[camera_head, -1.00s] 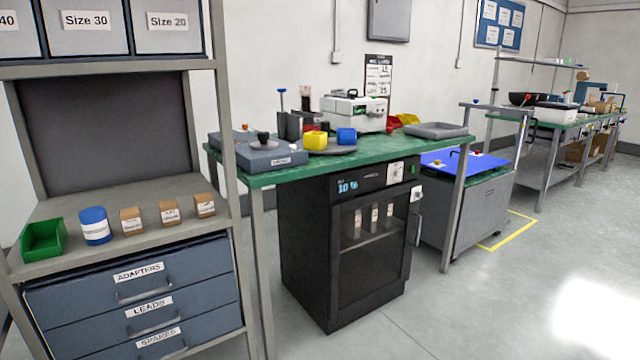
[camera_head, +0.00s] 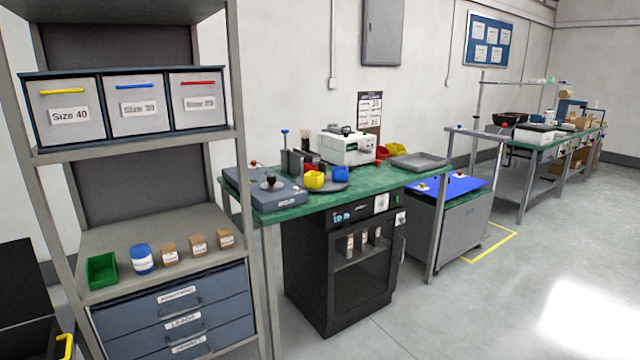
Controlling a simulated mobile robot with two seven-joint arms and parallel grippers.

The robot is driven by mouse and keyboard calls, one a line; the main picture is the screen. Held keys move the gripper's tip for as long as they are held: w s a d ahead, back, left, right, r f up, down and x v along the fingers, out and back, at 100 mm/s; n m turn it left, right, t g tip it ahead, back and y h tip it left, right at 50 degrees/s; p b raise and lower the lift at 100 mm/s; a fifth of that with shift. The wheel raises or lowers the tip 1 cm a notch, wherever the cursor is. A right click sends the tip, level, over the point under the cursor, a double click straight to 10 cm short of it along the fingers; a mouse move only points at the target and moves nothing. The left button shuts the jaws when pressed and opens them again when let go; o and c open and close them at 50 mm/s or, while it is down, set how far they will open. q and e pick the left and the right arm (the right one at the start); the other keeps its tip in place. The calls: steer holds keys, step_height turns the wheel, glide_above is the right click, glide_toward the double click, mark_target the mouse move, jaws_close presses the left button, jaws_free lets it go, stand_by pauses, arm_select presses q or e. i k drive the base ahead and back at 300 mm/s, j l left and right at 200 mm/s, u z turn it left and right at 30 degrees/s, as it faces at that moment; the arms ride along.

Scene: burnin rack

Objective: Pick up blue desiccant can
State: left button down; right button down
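The blue desiccant can (camera_head: 143,259), blue with a white label band, stands upright on the middle shelf of the grey rack at left. A green bin (camera_head: 102,271) is just left of it, and small brown boxes (camera_head: 198,245) stand in a row to its right. Neither of my grippers shows in the head view, so nothing is seen touching the can.
The shelf (camera_head: 110,236) has bare room behind the can. Labelled bins (camera_head: 137,104) sit above it and drawers (camera_head: 178,310) below. A green-topped bench (camera_head: 290,205) with equipment stands to the right, over a black cabinet (camera_head: 340,270). Floor at right is clear.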

mark_target(143, 262)
steer(key=u, duration=0.4)
steer(key=i+u, duration=0.15)
steer(key=u, duration=0.2)
steer(key=i+u, duration=0.1)
steer(key=u, duration=0.65)
steer(key=i+l+u, duration=0.65)
steer(key=i+j, duration=0.05)
steer(key=i, duration=0.05)
